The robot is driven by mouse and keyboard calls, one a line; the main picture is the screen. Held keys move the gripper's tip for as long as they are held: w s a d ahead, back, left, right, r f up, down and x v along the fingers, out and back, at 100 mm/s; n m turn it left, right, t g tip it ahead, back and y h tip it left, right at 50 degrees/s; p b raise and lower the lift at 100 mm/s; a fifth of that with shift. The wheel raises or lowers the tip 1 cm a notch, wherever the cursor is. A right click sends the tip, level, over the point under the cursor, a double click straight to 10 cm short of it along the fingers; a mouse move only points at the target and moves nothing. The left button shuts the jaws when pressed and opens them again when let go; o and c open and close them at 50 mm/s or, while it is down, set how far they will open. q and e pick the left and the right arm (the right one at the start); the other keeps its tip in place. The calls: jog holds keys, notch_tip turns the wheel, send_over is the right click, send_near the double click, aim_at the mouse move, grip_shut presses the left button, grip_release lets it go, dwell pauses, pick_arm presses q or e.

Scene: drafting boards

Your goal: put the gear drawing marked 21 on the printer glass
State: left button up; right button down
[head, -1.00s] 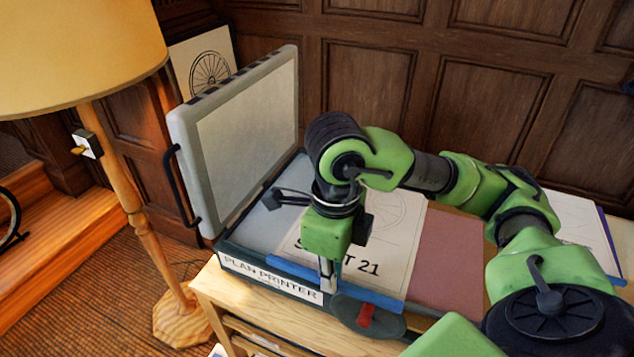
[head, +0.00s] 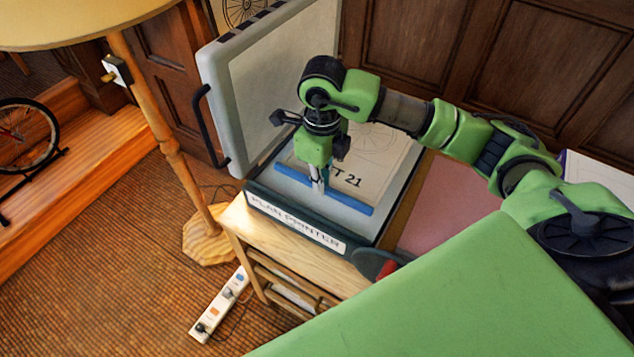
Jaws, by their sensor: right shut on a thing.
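The drawing marked 21 (head: 378,170) is a pale sheet with a blue strip (head: 345,203) along its near edge. It lies over the glass of the plan printer (head: 297,222), whose grey lid (head: 268,90) stands open at the left. I cannot tell whether the sheet rests flat on the glass. My right gripper (head: 318,185) points down and is shut on the sheet's blue strip. The gripper and wrist hide the left part of the sheet and some of its lettering. My left gripper is not in view.
A floor lamp (head: 165,140) stands left of the printer's wooden table (head: 245,235). A reddish mat (head: 447,205) lies right of the printer, with a dark paddle-like thing with a red part (head: 388,268) near its front. A power strip (head: 220,303) lies on the floor.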

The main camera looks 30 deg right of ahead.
aim_at(317, 198)
jog(key=shift+w+a+f, duration=0.1)
jog(key=shift+w+f, duration=0.6)
jog(key=shift+f, duration=0.05)
jog(key=shift+w+f+p, duration=0.35)
jog(key=shift+f, duration=0.2)
notch_tip(317, 198, down, 2)
jog(key=shift+f+p, duration=0.15)
jog(key=shift+p, duration=0.55)
jog(key=shift+f, duration=0.25)
jog(key=c, duration=2.1)
grip_release()
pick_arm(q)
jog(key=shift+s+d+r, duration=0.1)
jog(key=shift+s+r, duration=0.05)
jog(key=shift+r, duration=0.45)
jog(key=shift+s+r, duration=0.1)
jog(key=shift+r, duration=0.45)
